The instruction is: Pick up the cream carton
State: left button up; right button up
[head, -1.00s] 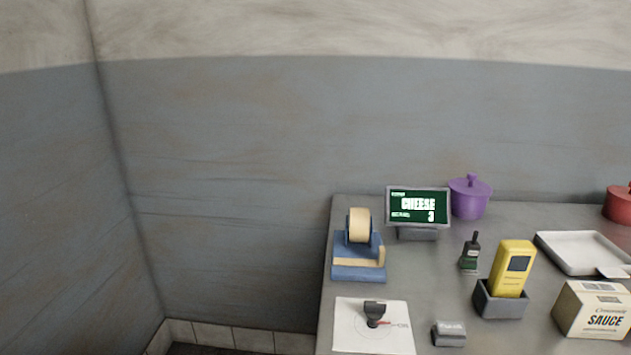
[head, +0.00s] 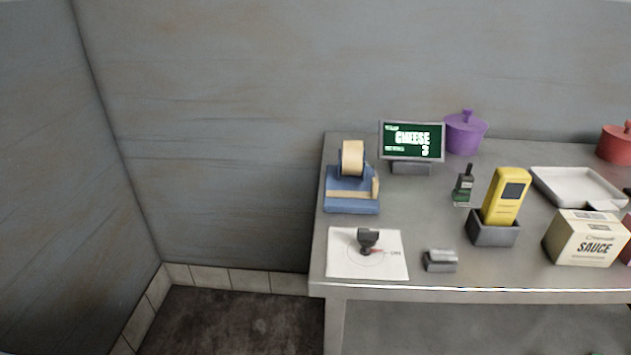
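A cream-coloured carton (head: 585,238) with the word SAUCE on its front stands on the grey table (head: 440,215) near its front edge at the right. Whether this is the task's cream carton I cannot tell; no carton labelled as cream shows. Neither of my grippers is in the head view.
A white tray (head: 578,188) lies behind. Floor (head: 230,322) at left is clear.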

aim_at(590, 239)
jog(key=l+z, duration=0.15)
jog(key=z, duration=1.2)
jog(key=j+z, duration=0.1)
jog(key=z, duration=0.55)
jog(key=k, duration=0.05)
